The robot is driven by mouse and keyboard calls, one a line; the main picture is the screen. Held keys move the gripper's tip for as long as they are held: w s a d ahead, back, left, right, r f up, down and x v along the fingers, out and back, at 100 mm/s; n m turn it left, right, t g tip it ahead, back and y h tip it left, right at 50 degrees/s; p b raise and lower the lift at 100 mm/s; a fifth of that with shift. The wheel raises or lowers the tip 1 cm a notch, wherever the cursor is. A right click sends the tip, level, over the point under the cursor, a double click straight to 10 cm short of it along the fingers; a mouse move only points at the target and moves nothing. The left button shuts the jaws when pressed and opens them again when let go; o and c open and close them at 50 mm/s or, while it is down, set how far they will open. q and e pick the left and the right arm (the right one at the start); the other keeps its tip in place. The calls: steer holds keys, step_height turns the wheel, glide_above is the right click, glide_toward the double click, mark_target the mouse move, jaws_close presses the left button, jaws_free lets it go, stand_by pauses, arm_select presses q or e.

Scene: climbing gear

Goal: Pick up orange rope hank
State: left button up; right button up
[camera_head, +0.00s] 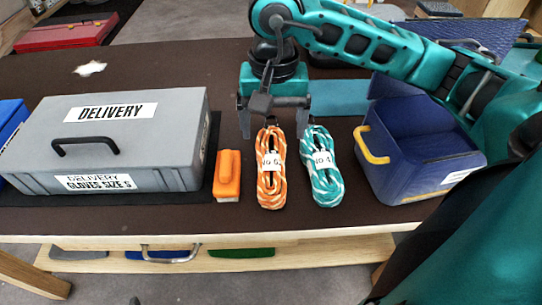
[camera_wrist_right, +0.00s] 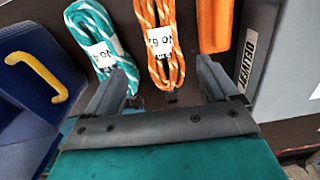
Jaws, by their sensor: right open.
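The orange rope hank (camera_head: 270,180), striped with white and wrapped with a white label, lies on the dark table top. My right gripper (camera_head: 274,120) is open just behind its far end, with the fingers pointing down. In the right wrist view the orange hank (camera_wrist_right: 161,45) lies ahead, between the lines of the two open fingers (camera_wrist_right: 168,90), with nothing held. A teal and white rope hank (camera_head: 321,178) lies close beside it on the right, near one finger; it also shows in the right wrist view (camera_wrist_right: 97,40). My left gripper does not show.
An orange block-like object (camera_head: 227,178) stands just left of the orange hank. A grey delivery case (camera_head: 180,120) fills the left. A blue bin with a yellow handle (camera_head: 425,165) stands at right. The table's front edge is close to the hanks.

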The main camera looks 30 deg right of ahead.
mark_target(271, 157)
step_height(271, 157, down, 5)
steer(key=shift+r, duration=0.15)
steer(key=shift+w+f+b, duration=0.15)
steer(key=shift+f, duration=1.35)
steer(key=shift+w+f+b, duration=0.1)
steer(key=shift+f+b, duration=0.05)
steer(key=shift+f, duration=1.3)
steer(key=shift+c, duration=0.3)
steer(key=c, duration=1.2)
